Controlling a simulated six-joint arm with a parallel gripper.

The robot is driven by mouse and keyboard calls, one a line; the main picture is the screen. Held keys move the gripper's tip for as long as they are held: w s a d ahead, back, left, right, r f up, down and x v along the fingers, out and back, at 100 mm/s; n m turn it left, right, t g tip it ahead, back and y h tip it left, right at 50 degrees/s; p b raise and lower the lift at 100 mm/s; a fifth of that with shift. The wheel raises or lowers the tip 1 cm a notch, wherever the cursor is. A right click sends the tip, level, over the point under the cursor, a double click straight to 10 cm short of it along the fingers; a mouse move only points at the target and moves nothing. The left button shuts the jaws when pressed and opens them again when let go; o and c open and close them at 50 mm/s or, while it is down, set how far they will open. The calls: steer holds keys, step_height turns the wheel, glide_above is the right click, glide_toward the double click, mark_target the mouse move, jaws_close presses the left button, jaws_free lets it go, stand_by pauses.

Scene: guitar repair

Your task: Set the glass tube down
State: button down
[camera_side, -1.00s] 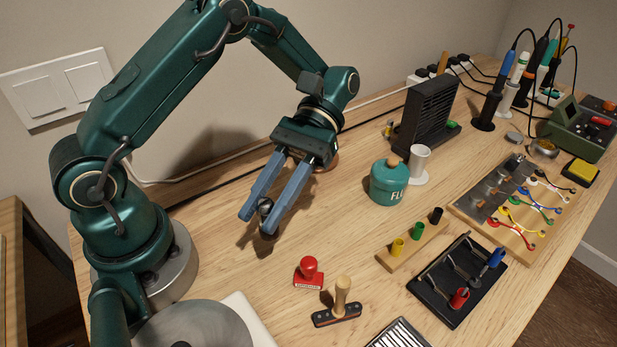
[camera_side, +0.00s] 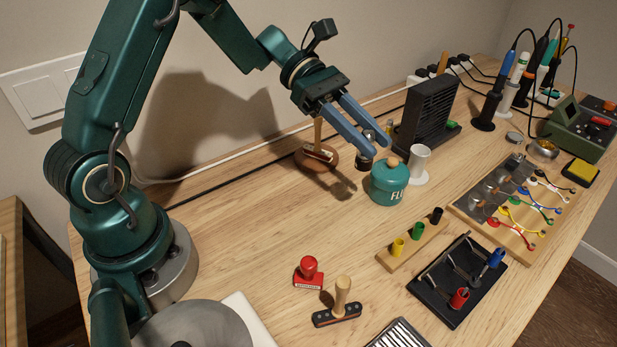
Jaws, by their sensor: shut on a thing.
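My gripper (camera_side: 372,146), with blue fingers, is shut on the glass tube (camera_side: 364,162). It reaches from the upper left toward the back of the bench, just left of the green flux pot (camera_side: 388,186). The tube looks dark and stands roughly upright between the fingertips. The fingers hide much of it; a dark lower part shows beneath them. Its lower end is close to the bench top, but I cannot tell whether it touches.
A brown round stand with a wooden handle (camera_side: 318,158) is left of the fingers. A black slatted fume box (camera_side: 428,115) and a white cup (camera_side: 420,160) are to the right.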

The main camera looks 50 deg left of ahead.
step_height(320, 180, down, 11)
steer(key=shift+r, duration=0.1)
stand_by(0.5)
steer(key=shift+f, duration=0.2)
steer(key=c, duration=0.6)
jaws_free()
steer(key=shift+r, duration=0.1)
